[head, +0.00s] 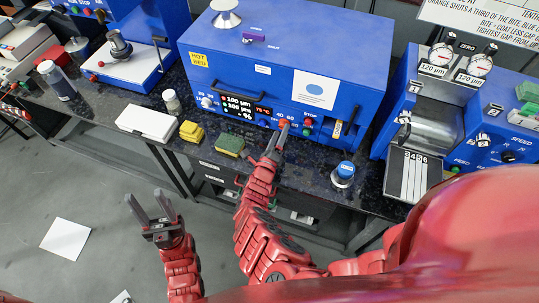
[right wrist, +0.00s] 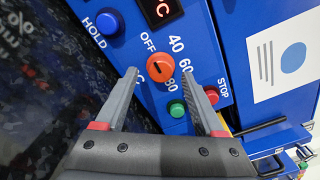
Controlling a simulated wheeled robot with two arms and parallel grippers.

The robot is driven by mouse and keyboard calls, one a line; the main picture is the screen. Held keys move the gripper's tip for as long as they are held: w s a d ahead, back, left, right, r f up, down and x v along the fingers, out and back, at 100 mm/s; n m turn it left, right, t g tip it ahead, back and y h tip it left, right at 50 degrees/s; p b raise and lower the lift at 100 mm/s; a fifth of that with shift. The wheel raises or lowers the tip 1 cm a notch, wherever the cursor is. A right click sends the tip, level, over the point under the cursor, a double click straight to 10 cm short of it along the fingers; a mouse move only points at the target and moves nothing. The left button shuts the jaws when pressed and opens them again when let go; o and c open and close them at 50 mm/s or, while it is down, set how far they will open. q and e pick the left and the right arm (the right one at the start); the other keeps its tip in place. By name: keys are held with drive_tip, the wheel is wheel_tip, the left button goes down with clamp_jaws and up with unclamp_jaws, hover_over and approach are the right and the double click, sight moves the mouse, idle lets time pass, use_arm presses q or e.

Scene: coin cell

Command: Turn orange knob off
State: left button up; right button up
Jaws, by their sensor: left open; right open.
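The orange knob (head: 284,123) is on the front panel of the large blue machine (head: 290,60). In the right wrist view the knob (right wrist: 160,67) is round with a short dark mark. The label OFF is at its upper left, with 40, 60 and 80 around its right side. My right gripper (head: 277,139) is open in front of the panel. In the right wrist view its fingertips (right wrist: 162,76) appear on either side of the knob. I cannot tell whether they touch it. My left gripper (head: 146,201) is open and empty, low over the floor.
A green button (right wrist: 177,109) and a red STOP button (right wrist: 212,96) lie close to the right finger, and a blue HOLD button (right wrist: 108,23) is at upper left. Sponges (head: 230,143) and a blue-capped jar (head: 344,173) stand on the dark bench.

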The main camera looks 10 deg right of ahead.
drive_tip(key=v, duration=1.4)
drive_tip(key=shift+s+a+f, duration=0.1)
drive_tip(key=shift+s+a, duration=0.05)
drive_tip(key=shift+a, duration=0.05)
drive_tip(key=shift+s+a+b, duration=0.2)
drive_tip(key=shift+s+b, duration=0.1)
drive_tip(key=shift+s, duration=0.1)
